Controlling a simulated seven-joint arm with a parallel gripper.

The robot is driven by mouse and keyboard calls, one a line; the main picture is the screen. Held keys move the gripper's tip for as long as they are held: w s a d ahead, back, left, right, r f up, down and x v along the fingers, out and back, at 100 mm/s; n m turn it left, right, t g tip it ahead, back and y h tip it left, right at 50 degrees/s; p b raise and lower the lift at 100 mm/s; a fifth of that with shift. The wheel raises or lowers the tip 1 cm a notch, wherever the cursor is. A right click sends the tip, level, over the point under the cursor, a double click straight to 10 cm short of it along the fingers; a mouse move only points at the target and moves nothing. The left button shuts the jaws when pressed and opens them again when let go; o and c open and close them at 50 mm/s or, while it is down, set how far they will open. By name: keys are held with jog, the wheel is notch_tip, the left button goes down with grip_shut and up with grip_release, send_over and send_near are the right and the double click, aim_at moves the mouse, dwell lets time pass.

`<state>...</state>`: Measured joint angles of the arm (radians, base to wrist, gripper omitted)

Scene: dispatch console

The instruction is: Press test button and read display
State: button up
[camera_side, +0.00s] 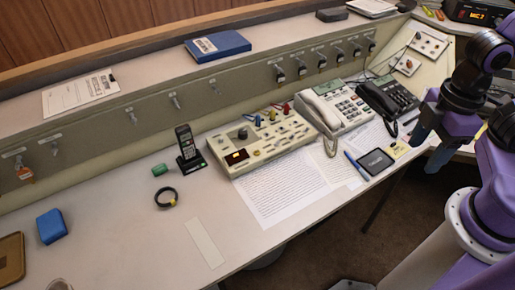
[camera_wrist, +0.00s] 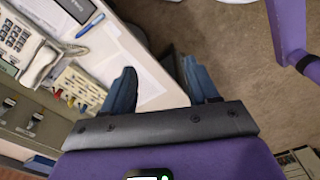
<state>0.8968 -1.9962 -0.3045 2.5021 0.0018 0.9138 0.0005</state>
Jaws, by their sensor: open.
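A beige console box (camera_side: 262,143) sits on the desk near the middle of the side view. It has a small dark display (camera_side: 236,157) with faint orange marks too small to read, a dark knob, several small buttons and coloured levers along its back edge. I cannot tell which button is the test button. The box also shows partly in the wrist view (camera_wrist: 72,84). My gripper (camera_side: 433,138) is open and empty, to the right of the box and apart from it, near the desk's right edge. In the wrist view its fingers (camera_wrist: 160,82) are spread over the desk edge and floor.
A light telephone (camera_side: 335,108) and a black telephone (camera_side: 390,97) stand between the box and my gripper. Printed sheets, a pen (camera_side: 356,165) and a dark pad (camera_side: 376,161) lie in front. A cordless handset (camera_side: 186,143) stands left. A black unit (camera_side: 478,13) shows red "MIC 2".

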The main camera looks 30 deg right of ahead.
dwell(0.3)
grip_shut()
dwell(1.6)
